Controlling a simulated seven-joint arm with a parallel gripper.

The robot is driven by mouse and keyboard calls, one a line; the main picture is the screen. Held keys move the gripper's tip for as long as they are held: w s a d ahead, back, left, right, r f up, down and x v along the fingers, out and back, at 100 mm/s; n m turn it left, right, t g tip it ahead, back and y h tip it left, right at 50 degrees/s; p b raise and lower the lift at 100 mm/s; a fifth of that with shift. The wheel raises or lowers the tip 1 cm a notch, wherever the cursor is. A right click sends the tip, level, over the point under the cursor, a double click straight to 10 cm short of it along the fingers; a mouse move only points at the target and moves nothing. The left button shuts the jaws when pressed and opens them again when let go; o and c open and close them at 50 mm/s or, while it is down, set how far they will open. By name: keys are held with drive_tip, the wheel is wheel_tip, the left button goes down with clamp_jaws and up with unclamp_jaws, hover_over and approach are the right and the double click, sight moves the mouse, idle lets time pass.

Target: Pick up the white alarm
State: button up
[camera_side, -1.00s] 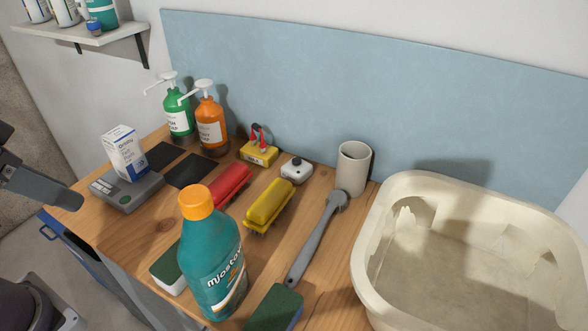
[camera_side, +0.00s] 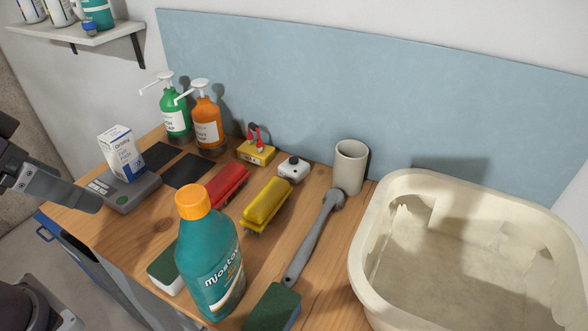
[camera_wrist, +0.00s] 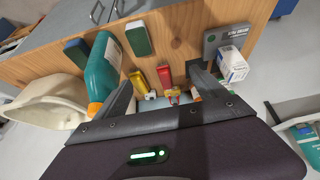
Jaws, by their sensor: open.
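The white alarm (camera_side: 293,168) is a small white box with a round black part on top. It lies on the wooden counter behind the yellow brush, left of the beige cup. In the wrist view, a small white thing between my fingers, just past the yellow brush, looks like the alarm (camera_wrist: 151,95). My gripper (camera_side: 75,194) is at the left edge of the side view, beside the grey scale and well away from the alarm. The wrist view shows my gripper (camera_wrist: 160,77) with its fingers apart and nothing held.
A yellow brush (camera_side: 266,203) and red brush (camera_side: 227,184) lie before the alarm. A yellow box with red clips (camera_side: 256,152), beige cup (camera_side: 349,168) and grey long-handled brush (camera_side: 315,235) surround it. A teal bottle (camera_side: 208,260) stands in front; a basin (camera_side: 365,275) is right.

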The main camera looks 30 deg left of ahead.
drive_tip(key=w+d+t, duration=0.1)
drive_tip(key=w+d, duration=0.1)
drive_tip(key=w, duration=1)
drive_tip(key=m+t+h, duration=0.1)
drive_tip(key=m+t, duration=0.1)
drive_tip(key=t, duration=0.1)
approach(295, 160)
drive_tip(key=s+a+r, duration=0.4)
drive_tip(key=s+r, duration=0.1)
drive_tip(key=r, duration=0.1)
drive_tip(key=w+d+f, duration=0.1)
drive_tip(key=f, duration=0.2)
drive_tip(key=w+d+f+t+h, duration=0.1)
drive_tip(key=w+f, duration=0.1)
drive_tip(key=w+d+f+t, duration=0.1)
drive_tip(key=w+f, duration=0.1)
drive_tip(key=f, duration=0.1)
drive_tip(key=shift+d+f, duration=0.15)
drive_tip(key=shift+f, duration=0.2)
drive_tip(key=x, duration=0.6)
drive_tip(key=shift+w+d+f, duration=0.1)
drive_tip(key=shift+w+d, duration=0.05)
drive_tip(key=shift+w, duration=0.2)
drive_tip(key=c, duration=1.6)
